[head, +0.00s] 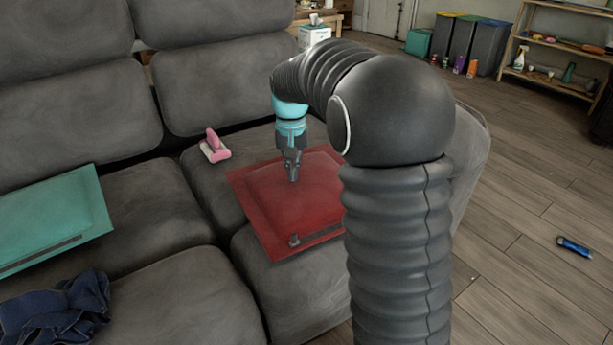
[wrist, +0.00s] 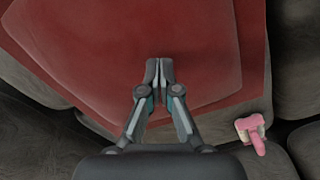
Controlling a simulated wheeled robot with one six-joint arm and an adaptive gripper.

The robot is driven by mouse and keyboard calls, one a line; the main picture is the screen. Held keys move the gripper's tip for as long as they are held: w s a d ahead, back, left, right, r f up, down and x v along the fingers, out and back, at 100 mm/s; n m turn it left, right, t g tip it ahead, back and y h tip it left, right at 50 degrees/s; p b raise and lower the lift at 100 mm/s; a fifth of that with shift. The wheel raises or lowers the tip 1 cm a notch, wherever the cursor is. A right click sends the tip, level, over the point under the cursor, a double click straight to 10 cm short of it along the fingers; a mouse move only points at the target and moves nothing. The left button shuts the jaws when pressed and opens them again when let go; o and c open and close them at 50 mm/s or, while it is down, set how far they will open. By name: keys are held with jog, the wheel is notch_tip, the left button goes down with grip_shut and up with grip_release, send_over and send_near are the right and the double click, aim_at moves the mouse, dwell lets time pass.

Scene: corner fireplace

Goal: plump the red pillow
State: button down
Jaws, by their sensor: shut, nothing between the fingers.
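The red pillow (head: 270,205) lies flat on the seat of the grey sofa, its middle raised and a small dark tag or clip near its front edge. My arm hides its right part in the head view. It also fills much of the wrist view (wrist: 90,50). My gripper (head: 293,178) points down over the pillow's middle. In the wrist view its fingertips (wrist: 159,64) are together with nothing between them, in front of the red cloth. I cannot tell whether they touch it.
A pink and white object (head: 214,148) sits on the sofa (head: 170,290) behind the pillow. A teal pillow (head: 50,220) and dark blue cloth (head: 60,310) lie to the left. A blue flashlight-like object (head: 574,247) is on the wooden floor at right. Bins and shelves stand behind.

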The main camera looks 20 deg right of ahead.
aim_at(306, 174)
jog(key=shift+w+d+r+p, duration=0.2)
jog(key=shift+d+r+p, duration=0.6)
jog(key=shift+r+p, duration=0.2)
jog(key=shift+w+d+r+p, duration=0.2)
jog(key=shift+d+r+p, duration=0.45)
jog(key=shift+d+p, duration=0.25)
jog(key=shift+f, duration=0.15)
jog(key=shift+f+b, duration=1.05)
jog(key=shift+f, duration=0.55)
jog(key=shift+w+d+r+p, duration=0.15)
jog(key=shift+d+r+p, duration=0.6)
jog(key=shift+r+p, duration=0.25)
jog(key=shift+w+d+r+p, duration=0.2)
jog(key=shift+d+r+p, duration=0.55)
jog(key=shift+d+p, duration=0.25)
